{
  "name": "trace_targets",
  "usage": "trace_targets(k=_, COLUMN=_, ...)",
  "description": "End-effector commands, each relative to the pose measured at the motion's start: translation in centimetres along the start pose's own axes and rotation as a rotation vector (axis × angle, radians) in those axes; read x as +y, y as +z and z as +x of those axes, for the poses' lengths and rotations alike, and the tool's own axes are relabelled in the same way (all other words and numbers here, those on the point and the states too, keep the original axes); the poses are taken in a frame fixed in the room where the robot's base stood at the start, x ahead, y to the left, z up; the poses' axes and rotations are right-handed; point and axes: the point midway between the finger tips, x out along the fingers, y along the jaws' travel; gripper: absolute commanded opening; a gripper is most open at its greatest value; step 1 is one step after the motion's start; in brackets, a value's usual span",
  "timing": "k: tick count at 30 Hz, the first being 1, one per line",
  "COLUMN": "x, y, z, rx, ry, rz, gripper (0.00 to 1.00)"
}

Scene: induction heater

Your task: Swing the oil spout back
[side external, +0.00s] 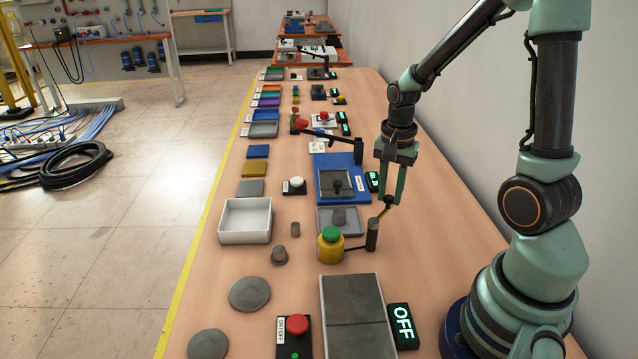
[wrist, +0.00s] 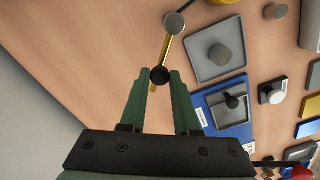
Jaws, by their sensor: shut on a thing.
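The oil spout is a thin brass bar (wrist: 166,47) on top of a dark upright post (side external: 372,236). It has a black knob (wrist: 159,75) near its free end. My gripper (side external: 389,202) is shut on the knob; in the wrist view its two green fingers (wrist: 160,76) stand on either side of it. The spout points from the post towards the far right in the side view, clear of the grey tray (side external: 322,231). A grey cylinder (side external: 339,217) stands in that tray. A yellow oil can (side external: 330,249) with a green top is joined to the post by a dark rod.
A blue base plate (side external: 320,164) with a black-knobbed grey block lies beyond the tray, beside a lit display (side external: 373,181). A white bin (side external: 245,237) stands to the left. A grey plate (side external: 352,300) and an OFF display (side external: 403,326) lie nearer. The table right of the post is clear.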

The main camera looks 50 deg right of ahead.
Motion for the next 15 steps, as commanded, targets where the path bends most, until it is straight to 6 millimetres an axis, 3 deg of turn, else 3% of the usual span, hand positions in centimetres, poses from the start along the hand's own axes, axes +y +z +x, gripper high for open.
trace_targets(k=15, x=1.3, y=0.4, z=-0.1, rx=0.002, ry=-0.003, rz=0.240, gripper=0.00)
